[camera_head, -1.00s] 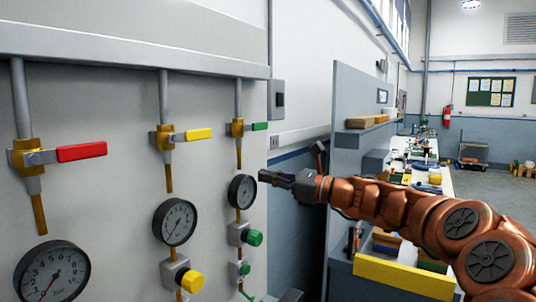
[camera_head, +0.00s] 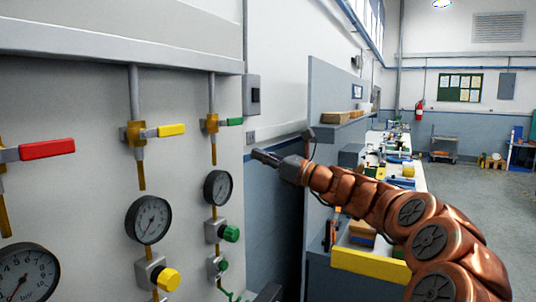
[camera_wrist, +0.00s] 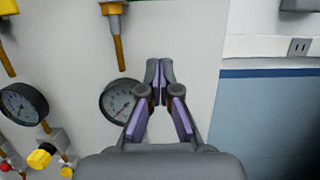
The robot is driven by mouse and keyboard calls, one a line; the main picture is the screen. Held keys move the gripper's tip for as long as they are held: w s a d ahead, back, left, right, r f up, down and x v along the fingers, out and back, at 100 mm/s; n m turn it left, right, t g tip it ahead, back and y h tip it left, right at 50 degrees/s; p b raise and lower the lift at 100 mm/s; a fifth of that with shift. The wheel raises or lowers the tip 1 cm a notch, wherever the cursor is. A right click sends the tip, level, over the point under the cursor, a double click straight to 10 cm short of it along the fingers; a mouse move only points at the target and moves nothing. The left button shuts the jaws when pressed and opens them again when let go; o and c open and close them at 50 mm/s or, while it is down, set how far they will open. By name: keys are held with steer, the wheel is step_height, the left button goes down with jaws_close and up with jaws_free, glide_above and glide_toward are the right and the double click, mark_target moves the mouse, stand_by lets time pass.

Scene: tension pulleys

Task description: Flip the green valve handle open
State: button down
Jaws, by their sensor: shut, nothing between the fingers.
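The green valve handle (camera_head: 235,121) points sideways to the right from its brass valve (camera_head: 211,124) on the rightmost pipe of the wall panel. The pipe runs vertically, so the handle lies across it. My gripper (camera_head: 256,153) is shut and empty, to the right of and lower than the green handle, apart from it. In the wrist view my gripper (camera_wrist: 160,66) shows its fingertips together in front of the panel's right edge. The brass valve's lower part (camera_wrist: 113,8) is at the top of that view; the green handle is not clearly visible there.
A yellow handle (camera_head: 171,130) and a red handle (camera_head: 47,149) also point right on pipes to the left. A gauge (camera_head: 217,187) and a green knob (camera_head: 230,234) sit below the green handle's valve. A grey switch box (camera_head: 251,95) is on the wall to the right.

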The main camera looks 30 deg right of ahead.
mark_target(231, 122)
steer(key=w+a+r+p, duration=0.2)
steer(key=w+a+r, duration=0.1)
steer(key=w+r, duration=0.1)
steer(key=shift+w+r+p, duration=0.3)
steer(key=shift+w+r, duration=0.05)
steer(key=shift+r, duration=0.4)
